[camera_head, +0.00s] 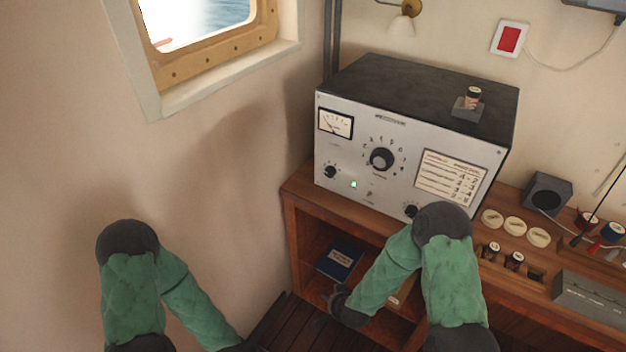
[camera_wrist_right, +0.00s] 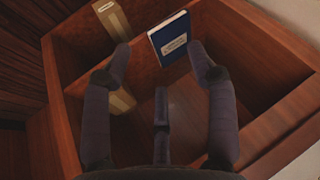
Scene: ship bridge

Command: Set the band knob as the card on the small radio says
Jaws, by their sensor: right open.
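A grey radio set (camera_head: 400,125) with a black top stands on a wooden cabinet. Its front has a large round knob (camera_head: 381,158) ringed by marks in the middle, whose pointer setting is too small to read. A card (camera_head: 450,175) with several handwritten lines is on the right of the front; I cannot read it. Smaller knobs sit at left (camera_head: 331,171) and lower right (camera_head: 411,211), the latter partly hidden by my right arm. My right gripper (camera_head: 338,303) is low at the cabinet's open shelf, empty, fingers spread in the wrist view (camera_wrist_right: 160,72). My left gripper is below the picture edge.
A blue book (camera_head: 340,258) leans in the shelf and also shows in the wrist view (camera_wrist_right: 170,40), near a tan box (camera_wrist_right: 113,20). Right of the radio, the cabinet top holds a dark box (camera_head: 546,193), pale discs (camera_head: 514,226) and small jars. A wall with a window is left.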

